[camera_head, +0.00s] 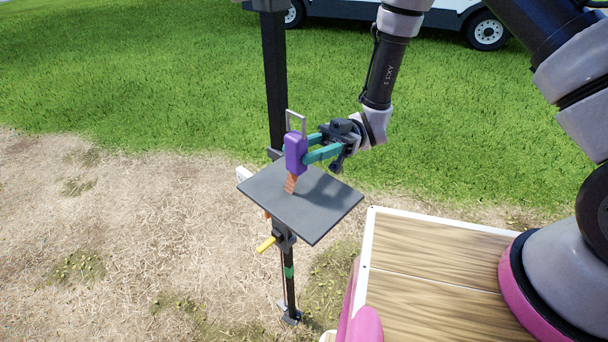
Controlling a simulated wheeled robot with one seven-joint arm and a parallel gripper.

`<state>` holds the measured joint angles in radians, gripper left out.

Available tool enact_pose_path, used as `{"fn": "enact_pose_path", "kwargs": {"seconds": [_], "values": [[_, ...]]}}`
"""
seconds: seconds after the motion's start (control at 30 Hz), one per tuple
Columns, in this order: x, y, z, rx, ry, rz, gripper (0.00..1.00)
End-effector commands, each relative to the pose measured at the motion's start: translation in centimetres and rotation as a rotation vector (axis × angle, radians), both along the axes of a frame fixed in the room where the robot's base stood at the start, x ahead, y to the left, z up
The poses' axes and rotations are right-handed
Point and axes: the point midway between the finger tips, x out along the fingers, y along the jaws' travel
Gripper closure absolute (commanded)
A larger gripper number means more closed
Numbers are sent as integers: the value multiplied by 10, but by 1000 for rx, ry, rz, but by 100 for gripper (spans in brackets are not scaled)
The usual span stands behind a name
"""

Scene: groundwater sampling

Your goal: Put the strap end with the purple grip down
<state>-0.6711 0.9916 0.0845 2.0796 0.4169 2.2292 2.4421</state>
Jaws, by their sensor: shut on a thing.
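The purple grip (296,153) of the strap end is held in my gripper (303,152), whose teal fingers are shut on it. A grey metal loop (295,122) stands up from the top of the grip. An orange-brown strap piece (291,183) hangs below it, over the dark grey plate (325,207). The strap's lower end appears at or just above the plate; I cannot tell whether it touches. The grip is roughly upright, slightly tilted.
A dark post (274,85) rises behind the plate. Below the plate are a yellow handle (266,244) and a thin stand (289,285). A wood-topped surface (435,270) is at lower right. A white vehicle (460,18) stands on the grass behind. Most of the plate is bare.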

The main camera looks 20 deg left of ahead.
Motion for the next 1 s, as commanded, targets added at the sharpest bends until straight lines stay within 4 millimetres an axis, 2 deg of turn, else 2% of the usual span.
{"fn": "enact_pose_path", "kwargs": {"seconds": [0.17, 0.43, 0.8, 0.83, 0.87, 0.9, 1.0], "values": [[0, 0, -14, 0, 1, -2, 94], [1, 0, -50, -1, 2, -4, 94], [1, 0, -54, 0, 0, -3, 94], [1, 0, -54, 0, 0, -3, 51], [1, 0, -54, 0, 0, -3, 39], [1, 0, -54, 0, 0, -3, 28], [1, 0, -54, 0, 0, -3, 28]]}}
